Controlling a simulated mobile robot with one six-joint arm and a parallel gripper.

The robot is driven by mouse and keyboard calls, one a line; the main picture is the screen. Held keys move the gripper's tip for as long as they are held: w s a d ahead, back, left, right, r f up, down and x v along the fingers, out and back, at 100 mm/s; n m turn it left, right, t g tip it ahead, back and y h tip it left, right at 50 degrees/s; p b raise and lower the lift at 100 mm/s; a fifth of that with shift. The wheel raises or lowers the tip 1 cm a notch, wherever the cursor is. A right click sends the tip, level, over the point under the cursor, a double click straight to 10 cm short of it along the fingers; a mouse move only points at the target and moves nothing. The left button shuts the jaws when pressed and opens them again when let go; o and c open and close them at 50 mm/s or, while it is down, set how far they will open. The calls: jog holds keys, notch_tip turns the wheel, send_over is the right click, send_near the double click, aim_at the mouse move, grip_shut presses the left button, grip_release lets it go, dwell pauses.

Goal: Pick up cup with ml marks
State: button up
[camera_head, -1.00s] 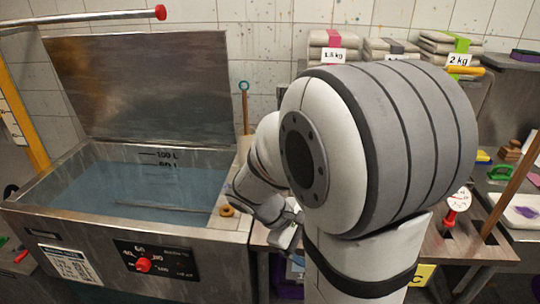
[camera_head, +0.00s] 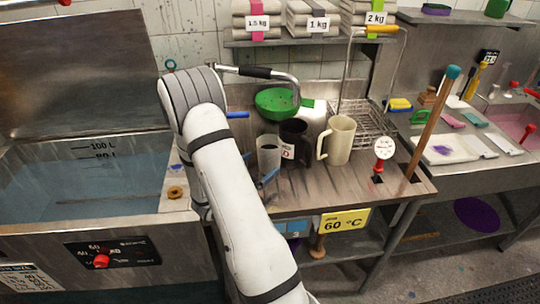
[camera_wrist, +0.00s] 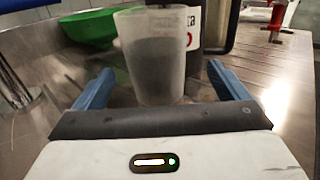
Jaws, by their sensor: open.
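A translucent, slightly tapered cup (camera_head: 268,157) stands upright on the metal worktop (camera_head: 385,180), left of a black mug. Its ml marks cannot be made out. In the wrist view the cup (camera_wrist: 155,58) is central, just ahead of and between the fingers. My gripper (camera_head: 258,169) is low over the worktop at the cup's near side, and its blue fingers are spread apart. In the wrist view my gripper (camera_wrist: 157,88) shows a finger on each side of the cup, with clear gaps and nothing held.
The black mug (camera_head: 293,143) with a white label is close behind and right of the cup. A cream jug (camera_head: 340,140), green bowl (camera_head: 275,101), wire basket (camera_head: 372,122) and dial thermometer (camera_head: 383,148) also crowd the worktop. A water tank (camera_head: 60,233) is at left.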

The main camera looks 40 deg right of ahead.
jog(key=d, duration=0.2)
jog(key=w+d+p, duration=0.1)
jog(key=d, duration=0.1)
jog(key=d+p, duration=0.1)
jog(key=d, duration=0.1)
jog(key=shift+w+f, duration=0.25)
jog(key=shift+w, duration=0.05)
jog(key=shift+a, duration=0.1)
jog(key=shift+c, duration=0.3)
jog(key=c, duration=1.2)
jog(key=shift+c, duration=0.3)
jog(key=shift+w+a+r, duration=0.1)
jog(key=shift+r, duration=0.1)
